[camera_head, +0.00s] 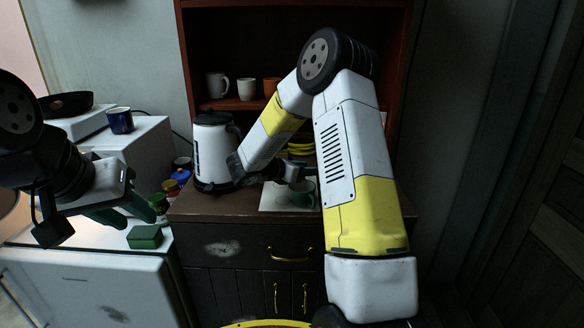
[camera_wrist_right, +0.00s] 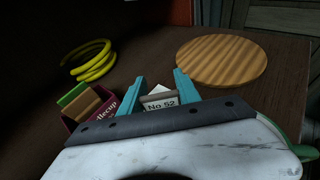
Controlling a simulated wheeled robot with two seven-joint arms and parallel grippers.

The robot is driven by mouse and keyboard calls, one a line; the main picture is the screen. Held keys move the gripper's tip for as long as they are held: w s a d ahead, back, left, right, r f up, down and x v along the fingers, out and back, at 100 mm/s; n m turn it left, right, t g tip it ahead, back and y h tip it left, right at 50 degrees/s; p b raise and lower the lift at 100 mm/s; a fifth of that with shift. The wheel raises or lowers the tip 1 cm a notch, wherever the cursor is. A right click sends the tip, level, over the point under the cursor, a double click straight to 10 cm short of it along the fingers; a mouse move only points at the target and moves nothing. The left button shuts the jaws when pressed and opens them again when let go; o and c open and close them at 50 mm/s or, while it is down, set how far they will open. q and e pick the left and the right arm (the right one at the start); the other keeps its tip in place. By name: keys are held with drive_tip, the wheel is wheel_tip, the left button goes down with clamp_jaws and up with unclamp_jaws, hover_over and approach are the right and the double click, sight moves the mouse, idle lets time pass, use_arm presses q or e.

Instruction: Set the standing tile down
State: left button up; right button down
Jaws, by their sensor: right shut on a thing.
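A small pale tile with a "No 52" label (camera_wrist_right: 160,101) stands between the two teal fingers of my right gripper (camera_wrist_right: 158,86) in the right wrist view. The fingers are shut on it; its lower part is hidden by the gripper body. In the head view my right gripper (camera_head: 292,178) is low over the brown cabinet top, and the tile cannot be made out there. My left gripper (camera_head: 138,214) is open and empty, above the white unit at the left, near a green block (camera_head: 145,237).
A round wooden board (camera_wrist_right: 222,60), yellow rings (camera_wrist_right: 92,62) and a dark red box (camera_wrist_right: 84,116) surround my right gripper. A white kettle (camera_head: 209,152) stands left. The shelf behind holds cups.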

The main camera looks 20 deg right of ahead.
drive_tip(key=shift+f, duration=0.15)
drive_tip(key=c, duration=0.9)
unclamp_jaws()
drive_tip(key=shift+o, duration=0.2)
